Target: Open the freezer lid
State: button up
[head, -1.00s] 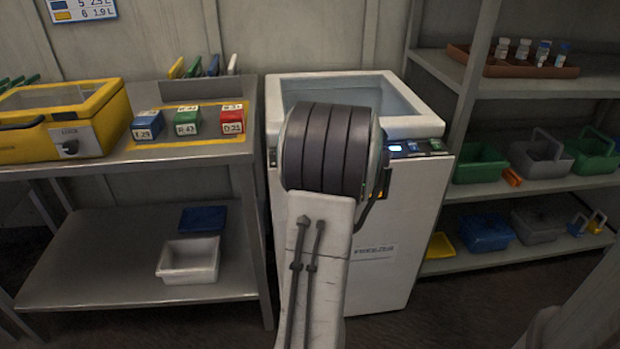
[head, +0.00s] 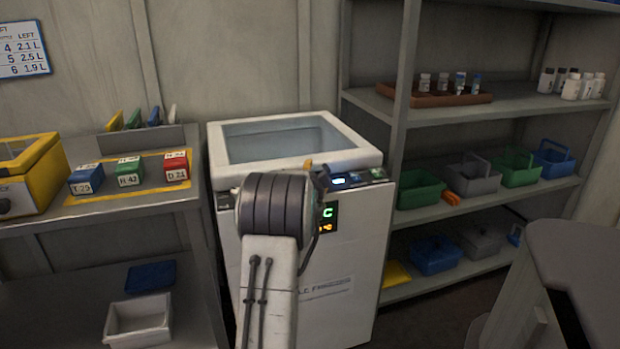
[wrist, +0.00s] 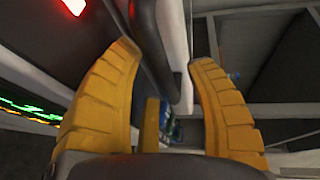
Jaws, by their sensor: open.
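The white freezer (head: 355,270) stands in the middle of the head view. Its lid (head: 235,165), a white frame around a glass pane, lies shut on top. My arm reaches up to the lid's front edge, and a yellow bit of my gripper (head: 308,165) shows there; the rest is hidden behind my arm. In the wrist view my gripper (wrist: 162,55) is open, with yellow fingers apart. A dark curved bar, seemingly the lid handle (wrist: 158,45), runs between the fingers beside a white edge. I cannot tell whether they touch.
A bench with a yellow box (head: 45,185) and blue, green and red blocks (head: 128,171) stands left. Shelves (head: 500,110) with bottles and baskets stand close on the right. A grey surface (head: 590,260) is at the lower right.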

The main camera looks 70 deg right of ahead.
jog(key=shift+w+d, duration=0.1)
jog(key=shift+d, duration=0.2)
grip_shut()
dwell(0.5)
